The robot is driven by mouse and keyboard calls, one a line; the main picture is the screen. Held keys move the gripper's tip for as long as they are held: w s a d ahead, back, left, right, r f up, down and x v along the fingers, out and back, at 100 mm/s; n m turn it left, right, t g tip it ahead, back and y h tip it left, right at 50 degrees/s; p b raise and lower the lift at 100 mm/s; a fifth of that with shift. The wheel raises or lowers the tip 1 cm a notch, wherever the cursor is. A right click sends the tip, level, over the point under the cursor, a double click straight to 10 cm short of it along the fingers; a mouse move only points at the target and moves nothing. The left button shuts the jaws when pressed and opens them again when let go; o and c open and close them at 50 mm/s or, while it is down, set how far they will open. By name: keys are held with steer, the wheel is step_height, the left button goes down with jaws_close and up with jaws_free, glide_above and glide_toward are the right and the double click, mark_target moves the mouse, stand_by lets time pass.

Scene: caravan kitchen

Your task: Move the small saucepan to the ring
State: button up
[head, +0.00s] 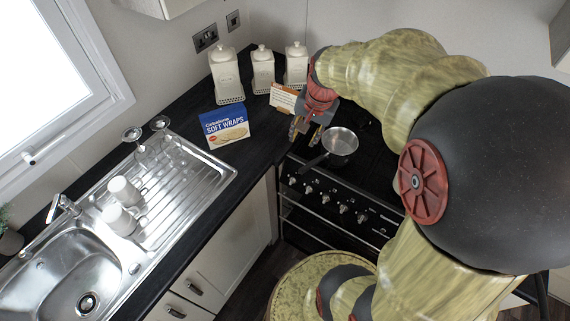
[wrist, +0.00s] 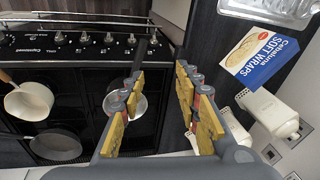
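A small steel saucepan (head: 342,141) with a dark handle is on the black hob (head: 365,172), its handle pointing to the front left. In the wrist view the saucepan (wrist: 140,104) is partly hidden behind the left finger, and its dark handle points up towards the knobs. My gripper (head: 304,131) is left of the saucepan, near its handle. In the wrist view my gripper (wrist: 159,95) is open, with nothing between its fingers. The handle lies towards the left finger. The rings are hard to make out on the dark hob.
The wrist view shows a cream saucepan (wrist: 29,101) and a dark frying pan (wrist: 56,145) also on the hob. A soft wraps box (head: 225,127) and white canisters (head: 226,75) stand on the worktop left of the hob. Mugs (head: 120,219) and glasses stand by the sink.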

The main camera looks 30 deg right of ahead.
steer(key=s+a+r+n+t, duration=0.1)
steer(key=s+a+r+n, duration=0.4)
steer(key=a, duration=0.4)
steer(key=s+a+r+n+t, duration=0.1)
steer(key=s+a+r+n, duration=0.4)
steer(key=a, duration=0.4)
steer(key=shift+s+r+n+t, duration=0.15)
steer(key=shift+s+n+t, duration=0.25)
steer(key=shift+s+n, duration=0.7)
steer(key=shift+s+a, duration=0.1)
steer(key=shift+s, duration=0.05)
step_height(320, 180, down, 7)
steer(key=b, duration=0.7)
